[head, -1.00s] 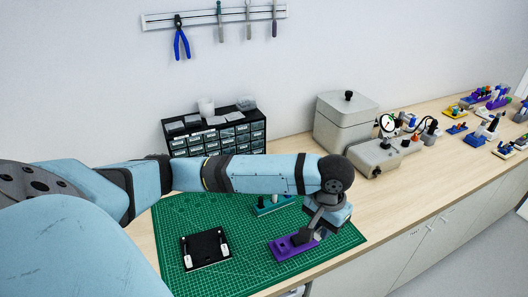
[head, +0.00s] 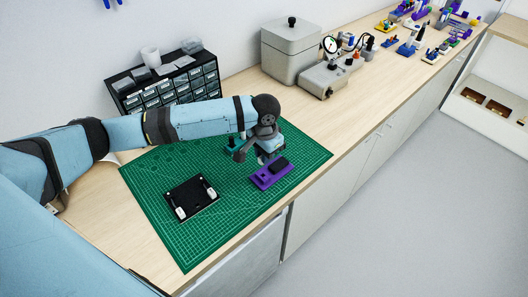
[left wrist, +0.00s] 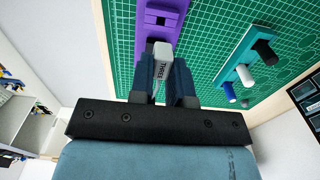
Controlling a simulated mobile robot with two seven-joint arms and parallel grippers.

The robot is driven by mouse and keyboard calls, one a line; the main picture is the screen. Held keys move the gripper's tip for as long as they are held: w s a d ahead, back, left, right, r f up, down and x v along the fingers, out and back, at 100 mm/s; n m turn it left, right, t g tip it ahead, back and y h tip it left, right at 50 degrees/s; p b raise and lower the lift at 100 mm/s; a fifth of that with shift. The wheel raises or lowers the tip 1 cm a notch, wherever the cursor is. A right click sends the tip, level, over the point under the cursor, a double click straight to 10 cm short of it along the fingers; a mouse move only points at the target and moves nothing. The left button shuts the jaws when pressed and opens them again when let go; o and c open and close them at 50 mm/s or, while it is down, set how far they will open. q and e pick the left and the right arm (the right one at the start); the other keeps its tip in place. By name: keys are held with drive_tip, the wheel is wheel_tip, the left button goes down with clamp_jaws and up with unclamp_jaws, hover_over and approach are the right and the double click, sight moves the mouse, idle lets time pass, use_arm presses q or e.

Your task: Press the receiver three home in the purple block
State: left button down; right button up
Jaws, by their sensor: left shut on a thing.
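In the left wrist view my left gripper (left wrist: 162,66) is shut on the receiver three (left wrist: 162,55), a pale grey piece lettered "THREE". The purple block (left wrist: 151,20) lies just beyond the fingertips and has a square dark recess. I cannot tell whether the receiver touches the block. In the head view the purple block (head: 261,183) lies on the green mat, and my left gripper (head: 279,163) is over its far right part, hiding the receiver. My right gripper is not in view.
A teal block (left wrist: 243,62) with black, white and blue pegs stands beside the purple block. A black tray (head: 181,194) with white pieces lies left on the green mat (head: 235,212). A drawer cabinet (head: 165,84) and grey machines (head: 290,55) stand behind.

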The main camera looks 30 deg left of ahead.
sight(264, 174)
use_arm(q)
drive_tip(key=shift+r+p, duration=0.2)
drive_tip(key=shift+p, duration=0.7)
drive_tip(key=shift+f, duration=0.55)
drive_tip(key=shift+f+b, duration=0.3)
drive_tip(key=shift+f, duration=1.45)
drive_tip(key=shift+p, duration=0.65)
drive_tip(key=shift+f+b, duration=0.35)
drive_tip(key=shift+f, duration=0.8)
drive_tip(key=shift+s+f+p, duration=0.2)
drive_tip(key=shift+p, duration=0.3)
idle(1.2)
drive_tip(key=c, duration=1)
unclamp_jaws()
drive_tip(key=shift+w, duration=0.15)
